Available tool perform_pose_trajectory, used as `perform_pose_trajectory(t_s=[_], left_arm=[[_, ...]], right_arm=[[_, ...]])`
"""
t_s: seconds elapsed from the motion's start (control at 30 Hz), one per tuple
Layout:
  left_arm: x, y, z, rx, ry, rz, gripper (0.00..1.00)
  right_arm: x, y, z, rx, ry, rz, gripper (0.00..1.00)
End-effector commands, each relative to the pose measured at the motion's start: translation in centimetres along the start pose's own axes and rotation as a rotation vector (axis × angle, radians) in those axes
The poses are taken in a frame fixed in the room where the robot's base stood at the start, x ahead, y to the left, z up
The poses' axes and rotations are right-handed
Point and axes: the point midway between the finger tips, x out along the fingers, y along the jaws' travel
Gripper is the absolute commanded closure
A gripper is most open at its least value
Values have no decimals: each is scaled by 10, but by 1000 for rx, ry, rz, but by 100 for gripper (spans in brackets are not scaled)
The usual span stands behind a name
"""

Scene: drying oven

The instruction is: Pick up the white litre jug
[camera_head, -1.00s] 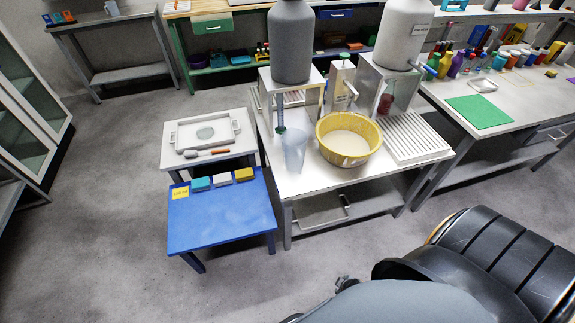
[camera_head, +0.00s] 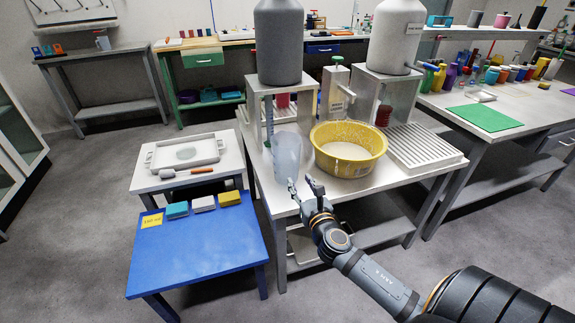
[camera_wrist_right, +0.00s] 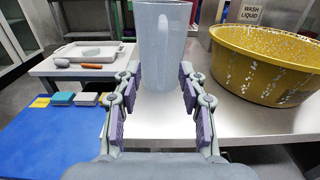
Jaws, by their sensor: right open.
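The pale, slightly translucent jug (camera_head: 287,157) stands upright at the front left of the white-topped wash table (camera_head: 290,205), left of the yellow basin. My right gripper (camera_head: 304,184) is low in front of the jug. In the wrist view its open fingers (camera_wrist_right: 160,78) reach toward the jug's lower body, one on each side. I cannot tell whether they touch it. My left gripper is not in view.
The yellow basin (camera_head: 348,151) is close on the right of the jug. A grey tank (camera_head: 279,45) on a stand with a tap is behind it. The blue table (camera_head: 197,255) and a side table with a tray (camera_head: 184,153) are to the left.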

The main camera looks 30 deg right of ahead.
Motion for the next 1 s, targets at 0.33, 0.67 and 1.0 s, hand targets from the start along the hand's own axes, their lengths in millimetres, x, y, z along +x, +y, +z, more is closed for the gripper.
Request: perform_pose_trajectory(t_s=[0.33, 0.67, 1.0], left_arm=[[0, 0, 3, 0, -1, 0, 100], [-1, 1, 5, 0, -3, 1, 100], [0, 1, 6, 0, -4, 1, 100]], right_arm=[[27, -1, -1, 2, 1, -1, 58], [73, -3, -2, 2, 3, 0, 58], [74, -3, -3, 2, 3, 1, 76]])
